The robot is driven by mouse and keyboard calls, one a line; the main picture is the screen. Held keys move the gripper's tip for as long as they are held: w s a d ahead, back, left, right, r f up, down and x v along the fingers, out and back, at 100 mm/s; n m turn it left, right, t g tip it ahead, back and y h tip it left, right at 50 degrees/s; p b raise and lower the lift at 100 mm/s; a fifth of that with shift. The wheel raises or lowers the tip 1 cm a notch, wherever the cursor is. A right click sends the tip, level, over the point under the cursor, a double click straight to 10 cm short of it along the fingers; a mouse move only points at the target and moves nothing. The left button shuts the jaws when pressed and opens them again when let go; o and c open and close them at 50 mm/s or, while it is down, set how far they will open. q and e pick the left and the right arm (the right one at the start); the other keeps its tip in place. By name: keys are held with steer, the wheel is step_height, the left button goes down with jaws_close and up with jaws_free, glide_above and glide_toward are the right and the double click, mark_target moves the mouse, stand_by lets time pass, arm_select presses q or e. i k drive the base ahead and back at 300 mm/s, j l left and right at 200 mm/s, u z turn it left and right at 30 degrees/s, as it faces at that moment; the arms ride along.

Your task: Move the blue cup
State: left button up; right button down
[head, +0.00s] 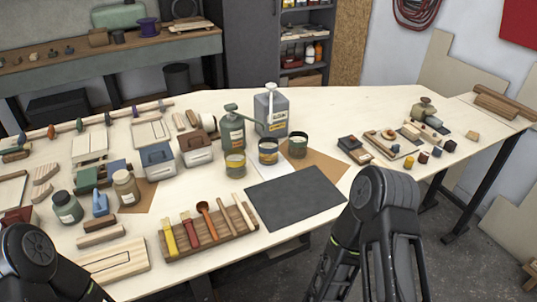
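Three small cups or tins with coloured bands stand in a row near the middle of the table in the head view. The middle one, with a dark blue band, looks like the blue cup (268,152); it stands upright on a white sheet (270,173). A yellow-banded cup (235,165) is to its left and a green-banded cup (298,146) to its right. Parts of both my arms show at the bottom edge, the left in the corner and the right right of centre. Neither gripper shows.
A grey canister (271,112) and a green can (233,130) stand close behind the cups. A dark mat (295,197) lies bare in front. A wooden rack (209,233) holds several brushes. Toolboxes (158,161) and jars crowd the left; small blocks lie on the right.

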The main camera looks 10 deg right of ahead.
mark_target(268, 151)
steer(key=i+l, duration=0.1)
steer(key=l, duration=0.3)
steer(key=i+l, duration=0.15)
steer(key=l, duration=0.2)
steer(key=i+l+z, duration=0.1)
steer(key=l, duration=0.3)
steer(key=i+l, duration=0.1)
steer(key=l, duration=0.25)
steer(key=i+l, duration=0.15)
steer(key=l, duration=0.2)
steer(key=i+l, duration=0.1)
steer(key=l, duration=0.4)
steer(key=l+z, duration=0.15)
steer(key=l, duration=0.35)
steer(key=l+z, duration=0.2)
steer(key=l, duration=0.15)
steer(key=j+u, duration=0.2)
steer(key=j, duration=0.15)
steer(key=i, duration=0.05)
